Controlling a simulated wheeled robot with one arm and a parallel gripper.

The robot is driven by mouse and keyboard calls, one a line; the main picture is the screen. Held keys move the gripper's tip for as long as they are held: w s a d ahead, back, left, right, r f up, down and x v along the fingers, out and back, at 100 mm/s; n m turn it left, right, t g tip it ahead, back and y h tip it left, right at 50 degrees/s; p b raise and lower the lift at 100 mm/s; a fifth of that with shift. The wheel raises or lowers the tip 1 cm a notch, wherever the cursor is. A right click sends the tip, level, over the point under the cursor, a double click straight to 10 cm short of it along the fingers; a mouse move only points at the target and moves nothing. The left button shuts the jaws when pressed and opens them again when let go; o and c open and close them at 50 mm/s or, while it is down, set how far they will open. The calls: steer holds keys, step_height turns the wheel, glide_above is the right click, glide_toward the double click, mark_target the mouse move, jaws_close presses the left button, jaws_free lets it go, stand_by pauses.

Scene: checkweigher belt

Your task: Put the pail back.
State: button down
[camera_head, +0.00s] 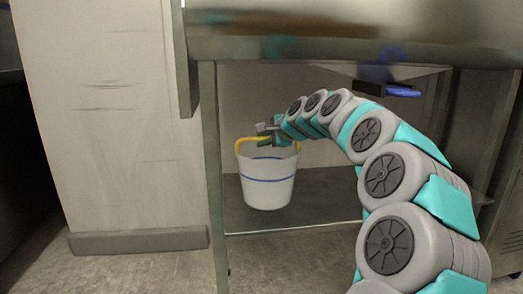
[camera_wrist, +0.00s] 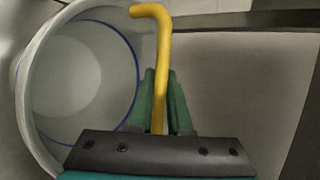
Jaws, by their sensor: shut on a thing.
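The pail (camera_head: 267,183) is white with a blue band and a yellow handle (camera_head: 250,141). It is upright under the metal table, at or just above the lower shelf (camera_head: 325,205); I cannot tell whether its base touches the shelf. My gripper (camera_head: 270,132) is at the top of the pail, shut on the yellow handle. In the wrist view the green fingers (camera_wrist: 160,100) close around the handle (camera_wrist: 163,60), and the pail's open, empty inside (camera_wrist: 75,85) shows to the left. My fingers hide part of the handle.
The metal tabletop (camera_head: 350,40) overhangs the shelf. A table leg (camera_head: 211,150) stands left of the pail, beside a pale wall panel (camera_head: 120,130). A blue object (camera_head: 402,91) is under the tabletop at right. The shelf right of the pail looks bare.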

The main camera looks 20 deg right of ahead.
mark_target(263, 148)
steer(key=shift+w+d+f+b, duration=0.15)
steer(key=shift+w+f, duration=0.45)
steer(key=shift+f, duration=0.35)
steer(key=shift+w+d+f+b, duration=0.15)
steer(key=shift+w+f, duration=0.45)
steer(key=shift+f, duration=0.45)
steer(key=c, duration=0.8)
jaws_free()
steer(key=shift+c, duration=0.2)
steer(key=v, duration=1.2)
